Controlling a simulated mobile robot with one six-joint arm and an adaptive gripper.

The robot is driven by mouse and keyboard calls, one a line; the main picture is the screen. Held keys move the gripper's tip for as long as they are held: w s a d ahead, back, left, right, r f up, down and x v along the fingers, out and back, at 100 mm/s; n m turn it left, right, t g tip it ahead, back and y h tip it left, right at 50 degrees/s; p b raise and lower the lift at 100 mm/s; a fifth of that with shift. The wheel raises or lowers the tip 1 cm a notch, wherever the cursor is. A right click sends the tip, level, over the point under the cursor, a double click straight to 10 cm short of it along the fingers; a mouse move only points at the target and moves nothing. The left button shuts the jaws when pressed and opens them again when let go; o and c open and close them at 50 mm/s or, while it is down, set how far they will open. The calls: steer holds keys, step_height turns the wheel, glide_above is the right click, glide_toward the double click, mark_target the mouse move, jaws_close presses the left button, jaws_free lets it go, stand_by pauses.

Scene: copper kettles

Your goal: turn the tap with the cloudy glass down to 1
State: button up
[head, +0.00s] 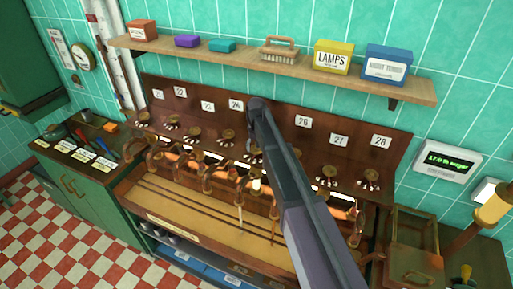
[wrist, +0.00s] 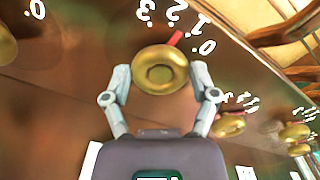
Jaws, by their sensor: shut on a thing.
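My gripper (wrist: 162,88) is shut on a round brass tap knob (wrist: 160,70), with one finger on each side of it. Around the knob's far side white numbers run 0, 1, 2 and 3. The red pointer (wrist: 174,38) on the knob lies between 1 and 2. In the head view my arm hides the held tap and the number plate between 24 and 26. A small whitish glass (head: 256,184) shows left of my arm on the copper pipework. I cannot tell for sure whether it is the cloudy one.
More brass taps stand along the brown panel, such as one (head: 228,134) under plate 24 (head: 236,105) and one (head: 329,170) to the right. A wooden shelf (head: 430,94) with boxes and a brush runs above. A wooden box (head: 415,240) stands at the right.

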steer(key=shift+s+a+m, duration=0.1)
steer(key=shift+m, duration=1.3)
steer(key=o, duration=1)
steer(key=shift+n, duration=0.3)
